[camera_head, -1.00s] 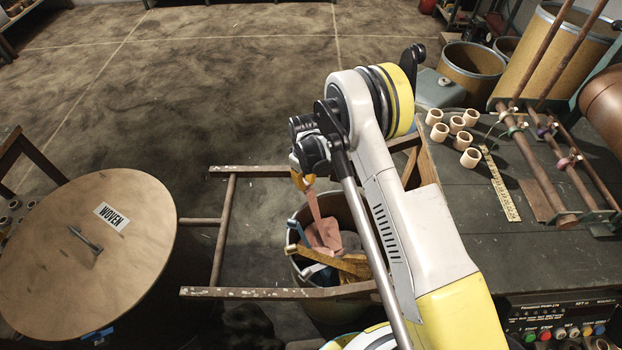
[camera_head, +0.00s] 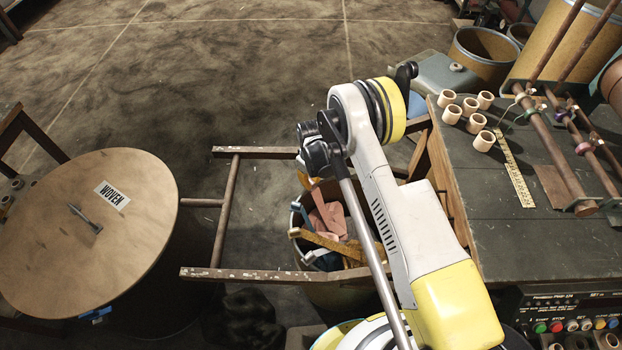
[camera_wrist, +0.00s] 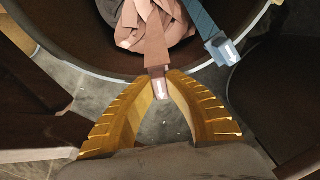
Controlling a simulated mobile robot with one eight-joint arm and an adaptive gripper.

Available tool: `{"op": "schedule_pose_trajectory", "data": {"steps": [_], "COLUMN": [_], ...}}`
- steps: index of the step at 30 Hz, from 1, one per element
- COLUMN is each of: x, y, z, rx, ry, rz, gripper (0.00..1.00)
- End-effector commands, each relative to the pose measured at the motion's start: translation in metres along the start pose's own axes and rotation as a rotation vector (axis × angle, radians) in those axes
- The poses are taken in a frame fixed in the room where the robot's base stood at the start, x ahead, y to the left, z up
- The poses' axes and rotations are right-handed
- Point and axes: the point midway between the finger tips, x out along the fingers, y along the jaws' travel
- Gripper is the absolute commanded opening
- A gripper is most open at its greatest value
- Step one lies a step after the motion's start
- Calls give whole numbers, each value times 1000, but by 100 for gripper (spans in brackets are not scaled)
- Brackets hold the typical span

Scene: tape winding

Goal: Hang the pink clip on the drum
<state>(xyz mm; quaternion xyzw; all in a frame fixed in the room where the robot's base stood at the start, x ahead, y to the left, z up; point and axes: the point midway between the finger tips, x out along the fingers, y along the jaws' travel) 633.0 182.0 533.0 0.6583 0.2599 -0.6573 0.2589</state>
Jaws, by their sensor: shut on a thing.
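My gripper (camera_wrist: 161,76) is shut on the pink clip (camera_wrist: 157,73) at the end of a pink tape (camera_wrist: 154,45). The clip's pale tip (camera_wrist: 160,89) shows between the yellow fingers. The clip is at the near rim of an open drum (camera_wrist: 105,82); I cannot tell whether it touches the rim. The tape runs down to a crumpled pink heap inside the drum. In the head view my gripper (camera_head: 314,183) is above the far side of the drum (camera_head: 349,292), and the clip itself is too small to make out.
A blue tape with a pale clip (camera_wrist: 222,50) lies over the drum's rim, right of my gripper. A round lid marked WOVEN (camera_head: 70,250) stands left. A dark bench (camera_head: 560,255) with several small tubes (camera_head: 470,106) is at right.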

Motion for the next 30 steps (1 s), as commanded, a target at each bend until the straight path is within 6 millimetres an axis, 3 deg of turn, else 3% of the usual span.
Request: {"op": "schedule_pose_trajectory", "data": {"steps": [14,15,17,26,30], "x": [9,9,9,8,-5], "y": [0,0,0,0,0], "z": [0,0,0,0,0], "rx": [0,0,0,0,0], "ry": [0,0,0,0,0], "rz": [0,0,0,0,0], "gripper": [0,20,36,36,36]}}
